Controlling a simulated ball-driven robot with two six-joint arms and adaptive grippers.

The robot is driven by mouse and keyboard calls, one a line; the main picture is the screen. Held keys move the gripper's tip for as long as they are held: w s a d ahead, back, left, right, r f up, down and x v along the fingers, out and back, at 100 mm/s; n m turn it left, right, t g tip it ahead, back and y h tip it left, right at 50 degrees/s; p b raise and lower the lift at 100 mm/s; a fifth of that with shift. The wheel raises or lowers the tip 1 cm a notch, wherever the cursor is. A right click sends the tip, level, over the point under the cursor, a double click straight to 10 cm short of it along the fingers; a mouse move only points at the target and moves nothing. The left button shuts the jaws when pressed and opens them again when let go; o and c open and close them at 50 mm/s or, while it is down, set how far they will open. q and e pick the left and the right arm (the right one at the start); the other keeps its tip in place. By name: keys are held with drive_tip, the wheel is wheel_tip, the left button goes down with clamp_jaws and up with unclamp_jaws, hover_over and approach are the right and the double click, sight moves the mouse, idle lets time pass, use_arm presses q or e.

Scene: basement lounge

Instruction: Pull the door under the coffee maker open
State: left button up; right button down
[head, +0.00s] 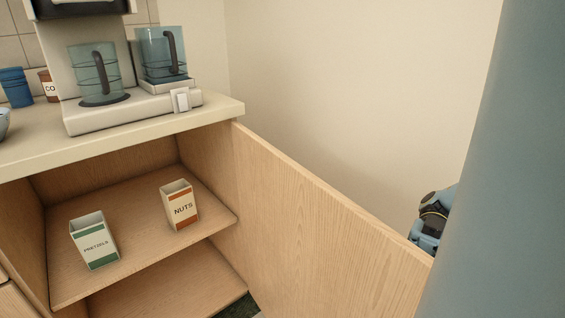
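The wooden cabinet door (315,225) under the coffee maker stands wide open, swung out to the right from its hinge side at the cabinet's right edge. No handle shows on the face I see. The coffee maker (150,109) sits on the counter above, with two glass jugs on it. A blue and dark part of my arm shows beyond the door's top edge at the right. No fingertips show there; the door hides what is lower. My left gripper is not in view.
The open cabinet's shelf (148,240) holds a pretzels box (94,241) and a nuts box (180,206). A blue cup (16,87) and a brown jar (49,86) stand on the counter (30,146). A bare wall (350,80) is behind the door.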

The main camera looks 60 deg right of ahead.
drive_tip(key=shift+d+f, duration=0.1)
drive_tip(key=shift+d, duration=0.05)
drive_tip(key=c, duration=1.6)
unclamp_jaws()
drive_tip(key=shift+w, duration=0.15)
